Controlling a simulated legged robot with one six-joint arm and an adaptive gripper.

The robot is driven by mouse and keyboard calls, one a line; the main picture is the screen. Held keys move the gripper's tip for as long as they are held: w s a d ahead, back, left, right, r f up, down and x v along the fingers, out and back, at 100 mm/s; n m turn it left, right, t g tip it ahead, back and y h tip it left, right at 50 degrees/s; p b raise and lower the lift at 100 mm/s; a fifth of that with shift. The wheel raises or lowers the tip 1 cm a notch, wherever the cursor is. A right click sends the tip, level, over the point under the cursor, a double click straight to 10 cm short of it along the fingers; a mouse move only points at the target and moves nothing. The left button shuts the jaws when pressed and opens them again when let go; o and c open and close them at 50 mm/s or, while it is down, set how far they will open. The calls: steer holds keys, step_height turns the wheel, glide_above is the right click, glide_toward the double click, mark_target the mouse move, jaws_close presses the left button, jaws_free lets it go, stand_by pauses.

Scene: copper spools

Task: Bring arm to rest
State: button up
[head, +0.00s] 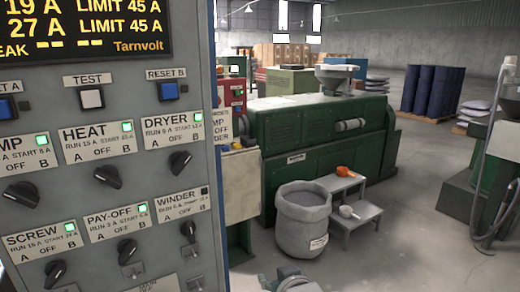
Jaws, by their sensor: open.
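A small piece of grey machinery, which looks like part of my arm, shows at the bottom edge of the head view, right of the control panel. It is cut off by the frame. No gripper fingers can be made out, and nothing held is seen. The grey control panel (105,215) fills the left side, with black rotary knobs, a display at the top and several green lamps lit. The winder lamp (204,191) is dark.
A grey open sack (303,235) stands on the floor beside a grey step stool (352,216) with an orange item (345,170) on it. A long green machine (320,135) stands behind. Blue drums (432,90) are at the back right. Open floor lies right of the stool.

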steer(key=s+d+m+g+h, duration=0.3)
steer(key=s+d+g, duration=0.3)
steer(key=s+d, duration=0.6)
steer(key=s, duration=0.3)
steer(key=shift+d+f+h, duration=0.15)
steer(key=shift+f+h, duration=0.15)
steer(key=shift+h, duration=0.1)
